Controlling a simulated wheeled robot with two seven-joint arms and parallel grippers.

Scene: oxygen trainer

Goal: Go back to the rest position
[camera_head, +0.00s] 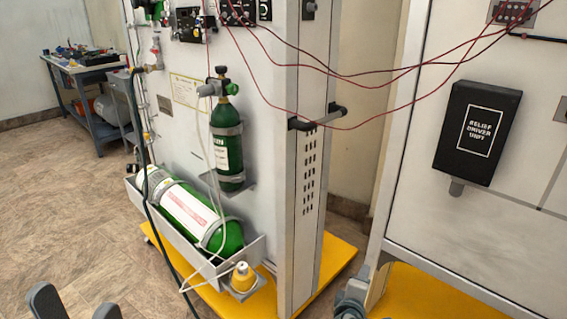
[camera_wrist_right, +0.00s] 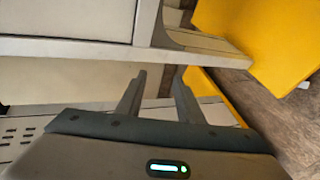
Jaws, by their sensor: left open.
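My left gripper (camera_head: 76,304) shows at the bottom left of the head view. Its two dark fingers stand apart with only bare floor visible between them. My right gripper (camera_wrist_right: 155,92) shows in the right wrist view, with its two grey fingers apart and nothing between them. Its fingers point toward a gap beside a pale panel edge and a yellow base (camera_wrist_right: 250,40). In the head view the trainer panel (camera_head: 270,130) carries a small upright green cylinder (camera_head: 228,152) and a large lying green cylinder (camera_head: 183,212) in a metal tray.
A yellow-capped fitting (camera_head: 243,277) sits at the tray's end. A black handle (camera_head: 318,118) juts from the panel's side, and red cables (camera_head: 350,75) hang across to a second panel with a black relief driver unit (camera_head: 478,132). A workbench (camera_head: 85,75) stands behind. The left floor is clear.

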